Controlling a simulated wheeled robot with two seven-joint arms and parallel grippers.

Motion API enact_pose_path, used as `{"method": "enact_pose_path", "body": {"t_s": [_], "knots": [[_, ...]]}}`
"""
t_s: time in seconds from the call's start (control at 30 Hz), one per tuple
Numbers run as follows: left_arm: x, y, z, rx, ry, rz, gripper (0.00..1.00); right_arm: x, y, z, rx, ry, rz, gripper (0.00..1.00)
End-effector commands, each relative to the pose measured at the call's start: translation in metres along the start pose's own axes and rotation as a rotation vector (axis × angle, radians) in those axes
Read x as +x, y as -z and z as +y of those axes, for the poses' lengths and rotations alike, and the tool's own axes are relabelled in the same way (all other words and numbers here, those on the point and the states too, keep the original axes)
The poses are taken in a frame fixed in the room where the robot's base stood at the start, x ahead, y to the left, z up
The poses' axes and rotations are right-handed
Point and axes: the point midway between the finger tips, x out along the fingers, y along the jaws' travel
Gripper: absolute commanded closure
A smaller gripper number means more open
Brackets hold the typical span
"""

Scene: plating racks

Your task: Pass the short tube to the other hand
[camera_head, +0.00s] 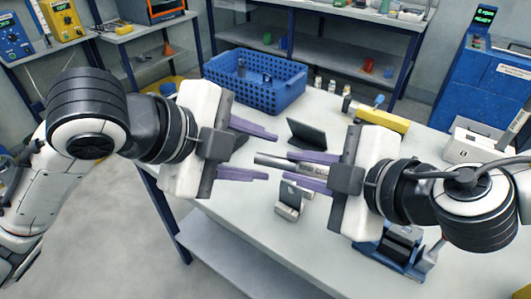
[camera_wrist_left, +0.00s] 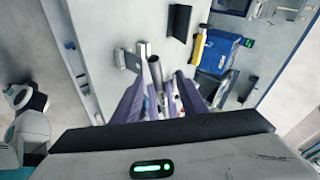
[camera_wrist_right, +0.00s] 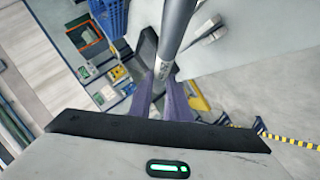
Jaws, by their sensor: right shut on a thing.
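The short tube (camera_head: 270,160) is a grey metallic cylinder with dark printing. My right gripper (camera_head: 288,166) is shut on it and holds it above the table, roughly level, its free end pointing left. The tube also shows between the fingers in the right wrist view (camera_wrist_right: 176,28). My left gripper (camera_head: 272,157) is open and faces the right one. The free end appears between its spread purple fingers, apart from both, and shows there in the left wrist view (camera_wrist_left: 155,70). Whether it is level with the fingers in depth is hard to tell.
Below is a white table (camera_head: 235,205) with a small metal holder (camera_head: 290,200), a dark angled plate (camera_head: 307,134), a blue crate (camera_head: 255,80) and a yellow block (camera_head: 383,119). A blue device (camera_head: 395,250) stands near my right arm. The air between the grippers is clear.

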Motion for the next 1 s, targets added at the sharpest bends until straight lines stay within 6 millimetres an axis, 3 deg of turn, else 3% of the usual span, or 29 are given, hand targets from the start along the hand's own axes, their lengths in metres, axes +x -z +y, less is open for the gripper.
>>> {"method": "enact_pose_path", "body": {"t_s": [0.2, 0.53, 0.57, 0.77, 0.83, 0.87, 1.0], "knots": [[0.022, 0.000, 0.000, -0.001, -0.001, 0.001, 0.61, 0.000, 0.000, 0.001, -0.001, -0.001, 0.001, 1.00], [0.025, 0.000, 0.000, 0.000, 0.000, 0.001, 0.61, 0.000, 0.000, 0.001, -0.001, -0.001, 0.001, 1.00], [0.025, 0.000, 0.000, 0.000, 0.000, 0.000, 0.63, 0.000, 0.000, 0.001, -0.001, -0.001, 0.001, 1.00], [0.025, 0.000, -0.001, 0.000, 0.002, 0.000, 0.97, 0.000, 0.000, 0.000, -0.001, 0.000, 0.001, 1.00], [0.025, 0.000, -0.001, 0.000, 0.003, 0.000, 1.00, 0.000, 0.000, -0.001, -0.001, 0.002, 0.001, 1.00], [0.025, 0.000, -0.002, 0.000, 0.005, 0.001, 1.00, 0.000, 0.000, -0.001, -0.001, 0.003, 0.001, 0.82], [0.025, 0.000, -0.002, 0.000, 0.005, 0.002, 1.00, 0.000, 0.000, -0.001, 0.000, 0.003, 0.001, 0.62]]}}
